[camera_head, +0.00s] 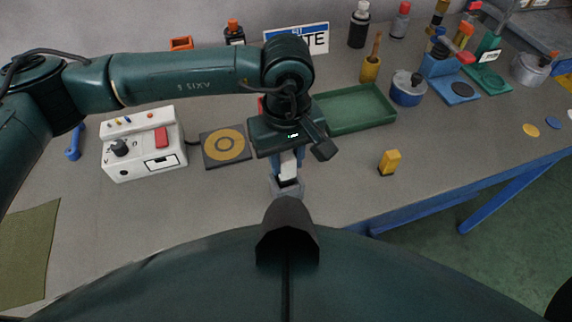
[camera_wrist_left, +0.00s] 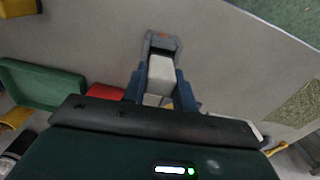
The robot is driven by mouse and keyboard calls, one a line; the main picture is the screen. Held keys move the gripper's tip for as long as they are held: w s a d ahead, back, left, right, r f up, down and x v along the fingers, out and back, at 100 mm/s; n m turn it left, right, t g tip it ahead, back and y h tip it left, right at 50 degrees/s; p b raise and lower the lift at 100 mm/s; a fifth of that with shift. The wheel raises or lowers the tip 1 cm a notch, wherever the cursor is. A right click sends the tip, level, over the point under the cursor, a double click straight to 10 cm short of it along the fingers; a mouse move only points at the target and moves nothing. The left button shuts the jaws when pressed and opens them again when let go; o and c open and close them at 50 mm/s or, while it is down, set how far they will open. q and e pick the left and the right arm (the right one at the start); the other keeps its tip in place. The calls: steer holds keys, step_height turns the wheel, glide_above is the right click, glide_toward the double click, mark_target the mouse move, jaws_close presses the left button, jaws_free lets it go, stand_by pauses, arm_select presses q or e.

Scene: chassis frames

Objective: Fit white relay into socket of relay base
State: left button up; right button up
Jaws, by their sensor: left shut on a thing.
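The white relay (camera_wrist_left: 160,74) is held between the two blue fingers of my left gripper (camera_wrist_left: 160,88). The relay also shows in the head view (camera_head: 288,172), below the gripper and partly hidden by it. The grey relay base (camera_wrist_left: 161,38) stands on the bench just past the relay's lower end. The base also shows in the head view (camera_head: 287,190), directly under the gripper. A dark part of its socket shows beside the relay's end. I cannot tell whether the relay touches the base or has entered the socket. My right gripper is out of view.
A green tray (camera_head: 352,124) lies behind and right of the gripper. A black pad with a yellow ring (camera_head: 209,160) and a white control box (camera_head: 136,158) are to the left. A yellow block (camera_head: 390,162) stands at the right. The bench around the base looks clear.

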mark_target(286, 169)
arm_select(q)
steer(key=shift+f, duration=1.7)
steer(key=o, duration=1)
steer(key=shift+c, duration=0.2)
step_height(286, 169, up, 12)
steer(key=shift+r+b, duration=0.15)
steer(key=shift+b, duration=0.8)
